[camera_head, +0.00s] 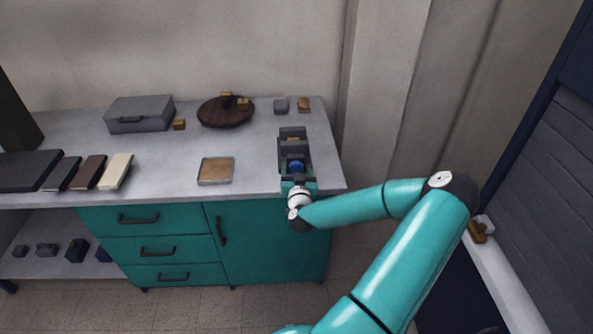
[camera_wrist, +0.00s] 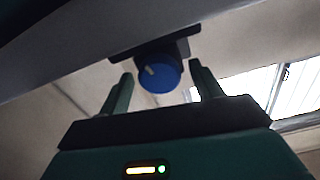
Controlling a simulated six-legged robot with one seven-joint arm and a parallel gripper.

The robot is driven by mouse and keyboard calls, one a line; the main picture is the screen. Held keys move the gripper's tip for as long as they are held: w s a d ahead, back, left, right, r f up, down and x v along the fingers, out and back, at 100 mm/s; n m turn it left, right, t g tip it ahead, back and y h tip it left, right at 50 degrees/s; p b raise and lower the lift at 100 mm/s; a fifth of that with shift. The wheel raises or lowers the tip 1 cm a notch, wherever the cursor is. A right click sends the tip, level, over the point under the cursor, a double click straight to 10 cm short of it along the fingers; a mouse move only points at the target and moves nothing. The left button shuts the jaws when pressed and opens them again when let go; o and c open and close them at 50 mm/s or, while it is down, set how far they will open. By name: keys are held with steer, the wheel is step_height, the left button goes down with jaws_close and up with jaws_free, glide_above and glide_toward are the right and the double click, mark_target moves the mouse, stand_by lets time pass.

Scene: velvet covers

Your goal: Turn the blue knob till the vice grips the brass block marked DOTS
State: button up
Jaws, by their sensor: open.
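The blue knob (camera_head: 296,167) is on the near end of the dark vice (camera_head: 292,138) at the counter's right end. In the wrist view the knob (camera_wrist: 160,74) is round with a pale mark on its face. My gripper (camera_wrist: 162,85) is open, with one green finger on each side of the knob and gaps between. In the head view my gripper (camera_head: 298,183) is at the vice's near end, partly hidden by my wrist. A small brass block (camera_head: 293,141) shows between the vice's jaws. Its marking is too small to read.
A framed tray (camera_head: 216,171) lies left of the vice. A round brown board (camera_head: 226,112) with small brass blocks is behind it. A grey box (camera_head: 139,114) stands at the back left. Two small blocks are behind the vice. Bare counter lies between these.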

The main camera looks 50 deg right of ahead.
steer(key=c, duration=1)
steer(key=shift+m, duration=0.9)
steer(key=m, duration=0.4)
steer(key=shift+s+m, duration=0.1)
steer(key=shift+m, duration=0.3)
steer(key=m, duration=0.5)
steer(key=shift+f, duration=0.1)
steer(key=shift+m, duration=0.4)
